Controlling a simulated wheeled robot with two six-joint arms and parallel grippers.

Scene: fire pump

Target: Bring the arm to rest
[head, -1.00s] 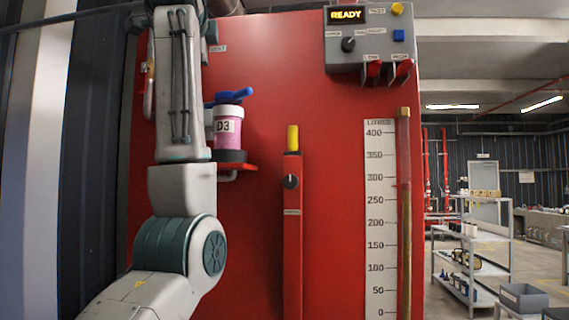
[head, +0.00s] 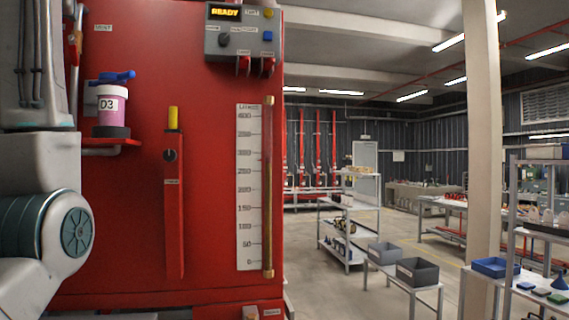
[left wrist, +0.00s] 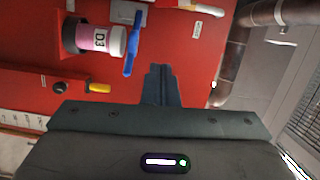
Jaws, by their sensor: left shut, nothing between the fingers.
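My left arm comes in along the left edge of the head view, in front of the red fire pump panel (head: 215,170); its gripper is out of that frame. In the left wrist view my left gripper (left wrist: 161,70) is shut and empty, close in front of the red panel. The D3 bottle (head: 108,110), pink with a white label, stands on a small red bracket, with a blue lever (head: 118,76) above it. The bottle (left wrist: 95,38) also shows in the left wrist view, apart from the fingers. My right gripper is in neither view.
A grey control box (head: 242,35) reading READY tops the panel, beside a litre gauge (head: 250,185) and a yellow-topped red post (head: 173,190). Right of the panel are shelving (head: 350,220), grey bins (head: 417,271), a pillar (head: 484,120) and open floor.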

